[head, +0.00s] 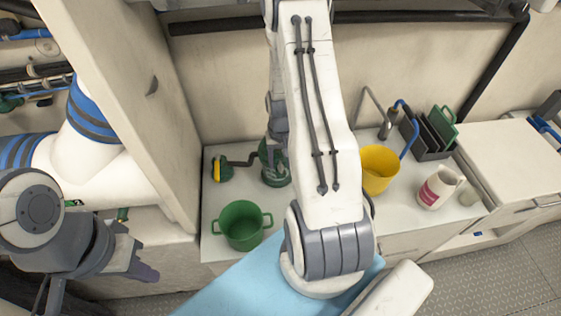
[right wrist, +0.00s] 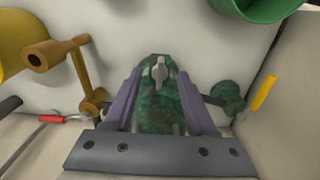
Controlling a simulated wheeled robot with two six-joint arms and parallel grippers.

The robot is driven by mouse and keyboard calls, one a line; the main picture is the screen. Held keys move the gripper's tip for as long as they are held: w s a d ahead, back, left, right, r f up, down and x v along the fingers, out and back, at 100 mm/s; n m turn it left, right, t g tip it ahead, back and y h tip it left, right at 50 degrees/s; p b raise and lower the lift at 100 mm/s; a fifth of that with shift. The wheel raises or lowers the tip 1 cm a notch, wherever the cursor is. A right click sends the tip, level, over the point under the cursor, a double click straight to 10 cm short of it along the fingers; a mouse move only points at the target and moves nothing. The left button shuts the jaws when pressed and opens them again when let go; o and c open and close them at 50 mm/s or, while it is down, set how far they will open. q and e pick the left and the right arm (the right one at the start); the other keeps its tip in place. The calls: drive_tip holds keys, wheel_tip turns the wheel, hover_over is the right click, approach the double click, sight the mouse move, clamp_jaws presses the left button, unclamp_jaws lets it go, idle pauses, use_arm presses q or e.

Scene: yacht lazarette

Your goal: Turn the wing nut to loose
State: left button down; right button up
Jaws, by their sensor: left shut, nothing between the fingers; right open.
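The wing nut (right wrist: 158,72) is a small grey winged piece on top of a mottled green fitting (right wrist: 162,105) in the right wrist view. My right gripper (right wrist: 160,76) is open, with its purple fingers on either side of the fitting and the nut between them. I cannot tell whether the fingers touch it. In the head view the green fitting (head: 274,167) stands on the counter, partly hidden by my right arm, and the nut cannot be made out. My left gripper (head: 143,266) is shut and empty at the lower left, away from the fitting.
A green pot (head: 242,229) and a yellow bucket (head: 379,172) stand on the white counter (head: 215,209). A white jug (head: 437,188) and a dark rack (head: 426,140) are further right. A tall beige panel (head: 140,110) rises between my left arm and the fitting.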

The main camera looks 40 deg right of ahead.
drive_tip(key=shift+f, duration=0.6)
clamp_jaws()
drive_tip(key=shift+m, duration=1)
unclamp_jaws()
